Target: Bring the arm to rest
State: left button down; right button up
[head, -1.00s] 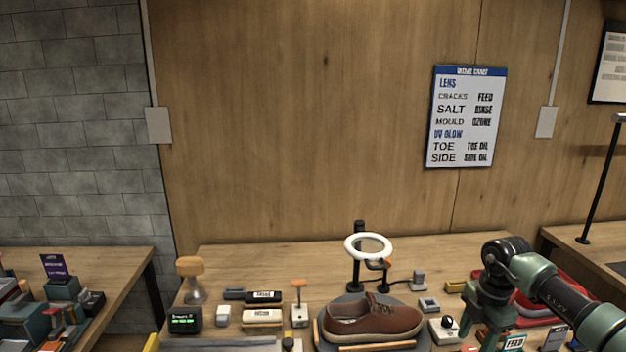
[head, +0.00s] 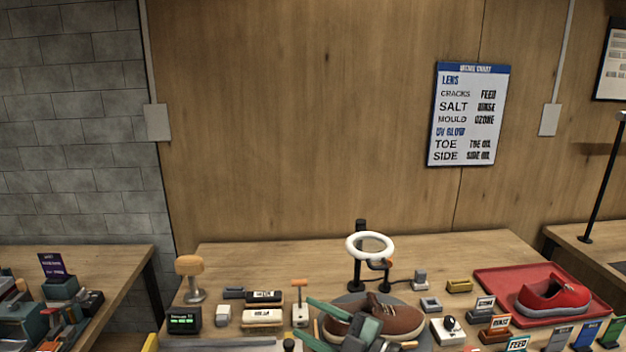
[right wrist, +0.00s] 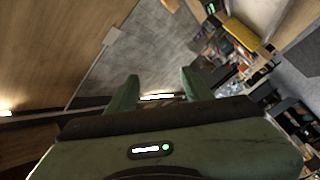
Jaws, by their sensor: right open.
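My right gripper (head: 304,317) is at the bottom middle of the head view, with its two green fingers spread and pointing left. It is in front of the brown shoe (head: 398,318) and hides part of it. In the right wrist view the fingers of my right gripper (right wrist: 159,78) stand apart with nothing between them; beyond them are the grey wall and cluttered shelving. I cannot tell from the head view how far the gripper is above the table (head: 250,262). My left gripper does not show.
The brown shoe lies on a round dark stand under a white ring light (head: 348,246). A red shoe (head: 556,300) sits on a red tray (head: 492,282) at the right. Labelled blocks (head: 496,330) stand near it. Brushes (head: 262,318) and a wooden-topped tool (head: 190,266) are at left.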

jog(key=s+d+f+m+t+h, duration=0.2)
jog(key=d+m+t+h, duration=0.6)
jog(key=d+m+h, duration=0.55)
jog(key=s+d+f+m+g+h, duration=0.35)
jog(key=s+d+f+m, duration=0.2)
jog(key=f, duration=0.25)
jog(key=s+d+f+g+y, duration=0.1)
jog(key=s+f+g, duration=0.5)
jog(key=s, duration=0.7)
jog(key=s+d+f+g+y, duration=0.1)
jog(key=s+f+g, duration=0.4)
jog(key=s, duration=0.8)
notch_tip(320, 180, down, 28)
jog(key=s+g, duration=0.2)
jog(key=s+d+f, duration=0.2)
jog(key=s+f, duration=1.2)
jog(key=s, duration=0.2)
jog(key=shift+d+g+h, duration=0.3)
jog(key=shift+g, duration=0.05)
